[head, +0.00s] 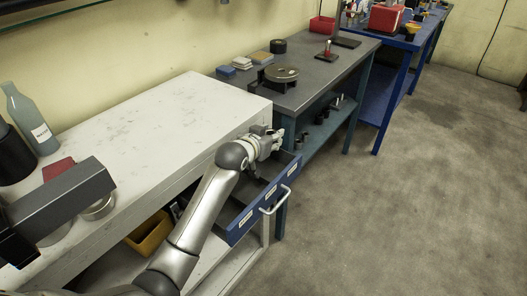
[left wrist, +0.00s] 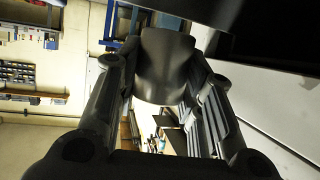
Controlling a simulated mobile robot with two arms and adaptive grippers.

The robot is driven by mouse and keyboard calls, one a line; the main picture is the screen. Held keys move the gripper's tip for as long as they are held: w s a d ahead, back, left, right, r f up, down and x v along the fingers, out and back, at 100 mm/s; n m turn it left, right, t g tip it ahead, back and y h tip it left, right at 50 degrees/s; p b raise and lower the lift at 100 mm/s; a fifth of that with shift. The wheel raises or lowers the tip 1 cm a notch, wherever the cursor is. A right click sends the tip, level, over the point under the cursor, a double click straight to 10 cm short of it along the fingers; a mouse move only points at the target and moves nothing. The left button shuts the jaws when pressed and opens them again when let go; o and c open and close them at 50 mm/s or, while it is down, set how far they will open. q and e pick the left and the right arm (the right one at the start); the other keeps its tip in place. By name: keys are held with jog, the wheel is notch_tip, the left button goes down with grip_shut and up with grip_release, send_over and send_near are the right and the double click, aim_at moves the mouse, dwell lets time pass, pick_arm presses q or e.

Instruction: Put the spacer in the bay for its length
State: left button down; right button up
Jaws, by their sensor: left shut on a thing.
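A dark grey, smooth, round-sided piece (left wrist: 167,65), which looks like the spacer, sits between the fingers of my left gripper (left wrist: 165,85) in the left wrist view. My left gripper (head: 276,140) is shut on it above the far end of the open drawer. I cannot make out the spacer in the head view. The drawer (head: 235,229) has a blue front with several white labels and a pale handle (head: 275,200). Its dark inside is divided, and my arm hides part of it. My right gripper is not in view.
The drawer juts out from the white bench (head: 160,122), whose top is mostly clear. A bottle (head: 30,118) and a dark grey block-shaped device (head: 62,203) stand at its left. A yellow bin (head: 150,232) is below.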

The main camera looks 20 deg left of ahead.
pick_arm(q)
jog(key=shift+s+a+f, duration=0.4)
jog(key=shift+f, duration=0.2)
jog(key=f, duration=0.3)
jog(key=shift+s+a+f, duration=0.35)
jog(key=shift+s, duration=0.05)
jog(key=shift+f, duration=0.2)
jog(key=shift+f, duration=0.15)
jog(key=shift+f, duration=0.5)
jog(key=c, duration=1)
grip_release()
jog(key=shift+o, duration=0.2)
